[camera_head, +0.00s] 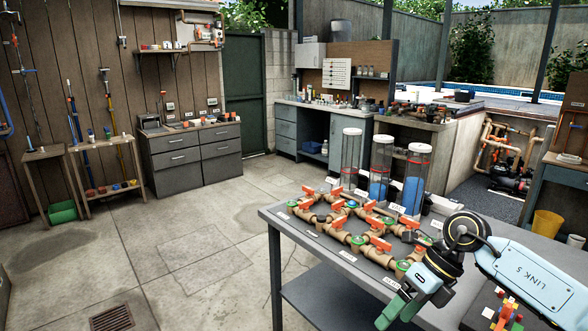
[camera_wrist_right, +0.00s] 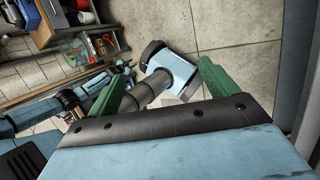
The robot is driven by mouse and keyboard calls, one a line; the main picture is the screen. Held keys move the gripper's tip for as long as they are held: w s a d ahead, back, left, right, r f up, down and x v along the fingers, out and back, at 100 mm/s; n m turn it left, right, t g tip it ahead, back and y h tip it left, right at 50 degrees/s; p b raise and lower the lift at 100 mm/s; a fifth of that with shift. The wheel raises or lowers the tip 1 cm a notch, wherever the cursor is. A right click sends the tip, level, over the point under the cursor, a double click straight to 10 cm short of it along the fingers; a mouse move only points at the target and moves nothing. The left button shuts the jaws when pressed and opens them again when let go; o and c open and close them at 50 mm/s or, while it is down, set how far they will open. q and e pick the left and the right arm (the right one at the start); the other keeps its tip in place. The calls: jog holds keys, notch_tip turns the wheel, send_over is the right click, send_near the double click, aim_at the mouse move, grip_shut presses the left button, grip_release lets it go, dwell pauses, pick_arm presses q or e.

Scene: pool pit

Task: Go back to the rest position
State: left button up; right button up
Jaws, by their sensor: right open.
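My right gripper (camera_head: 398,309) hangs beside the front edge of the grey bench (camera_head: 325,268) in the head view, at the lower right. Its green fingers stand well apart in the right wrist view (camera_wrist_right: 163,84), with nothing held between them. Pale blue and black parts show beyond the fingers there, apparently my own body. My left gripper cannot be made out in either view.
The bench carries a brass pipe manifold (camera_head: 345,222) with orange valve handles and several clear cylinders (camera_head: 382,168), some with blue contents. Grey drawers (camera_head: 190,158) stand at the back wall. The concrete floor (camera_head: 190,245) on the left is clear, with a drain grate (camera_head: 112,318).

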jog(key=w+a+f+m+t+y, duration=0.3)
jog(key=a+f+m+t+y, duration=0.2)
jog(key=a+f+m+y, duration=0.4)
jog(key=s+d+f+m+t+h, duration=0.3)
jog(key=d+f+m, duration=0.1)
jog(key=f+m, duration=0.4)
jog(key=s+d+f+m+t+h, duration=0.2)
jog(key=s+d+f+m+h, duration=0.15)
jog(key=f+m, duration=0.4)
jog(key=s+d+f+m+t+h, duration=0.2)
jog(key=d+f+m+t+h, duration=0.3)
jog(key=f, duration=0.6)
jog(key=s+d+f+m+g+h, duration=0.1)
jog(key=s+f+m+g, duration=0.3)
jog(key=s+f, duration=0.45)
jog(key=s+d+f+m+g+h, duration=0.25)
jog(key=s+f, duration=0.35)
jog(key=s, duration=0.6)
pick_arm(q)
jog(key=shift+w, duration=0.25)
pick_arm(e)
jog(key=s+a+f+m+g, duration=0.1)
jog(key=s+f+m+g, duration=0.1)
jog(key=s, duration=0.8)
jog(key=s+a+f+m+g, duration=0.1)
jog(key=s+g, duration=0.3)
jog(key=s, duration=0.5)
jog(key=shift+s+f+m, duration=0.4)
jog(key=shift+f+m, duration=0.3)
